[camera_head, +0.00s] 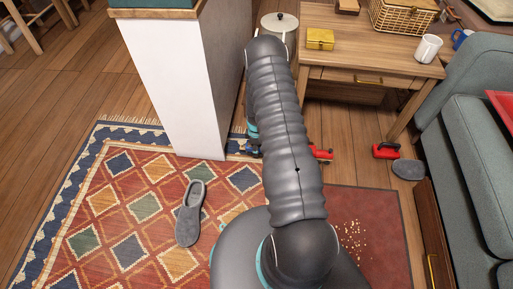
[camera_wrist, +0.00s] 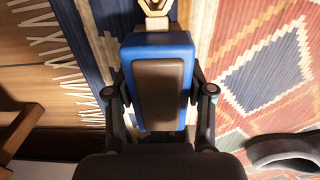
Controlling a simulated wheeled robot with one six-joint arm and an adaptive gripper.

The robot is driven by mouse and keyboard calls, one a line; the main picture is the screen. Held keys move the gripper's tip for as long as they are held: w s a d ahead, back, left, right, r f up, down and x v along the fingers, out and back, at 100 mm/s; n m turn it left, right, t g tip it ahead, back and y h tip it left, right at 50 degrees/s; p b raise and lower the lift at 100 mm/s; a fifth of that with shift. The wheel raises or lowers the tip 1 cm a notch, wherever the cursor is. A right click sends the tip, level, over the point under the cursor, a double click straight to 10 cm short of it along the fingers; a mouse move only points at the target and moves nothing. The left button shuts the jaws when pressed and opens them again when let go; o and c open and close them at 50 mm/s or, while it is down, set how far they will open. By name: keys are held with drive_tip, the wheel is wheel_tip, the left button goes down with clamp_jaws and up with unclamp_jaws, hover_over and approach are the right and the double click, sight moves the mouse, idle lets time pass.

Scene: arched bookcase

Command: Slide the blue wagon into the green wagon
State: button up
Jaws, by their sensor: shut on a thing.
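The blue wagon (camera_wrist: 158,42) shows in the wrist view as a blue block with a dark brown panel on top. My gripper (camera_wrist: 157,82) is shut on its two long sides. A pale wooden piece (camera_wrist: 154,8) touches or lies just beyond the wagon's far end; I cannot tell which. The patterned rug (camera_wrist: 262,75) shows below and around the wagon. I cannot make out the green wagon in either view.
A white pillar (camera_head: 180,85) stands left of my arm. A grey slipper (camera_head: 189,215) lies on the rug; another (camera_head: 408,169) lies near the sofa (camera_head: 470,125). Red objects (camera_head: 320,153) (camera_head: 386,151) lie by the wooden desk (camera_head: 375,55). Crumbs (camera_head: 352,240) lie on a red mat.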

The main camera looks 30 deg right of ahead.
drive_tip(key=shift+f+b, duration=0.4)
drive_tip(key=shift+f, duration=0.1)
drive_tip(key=o, duration=1.3)
wheel_tip(320, 180, up, 12)
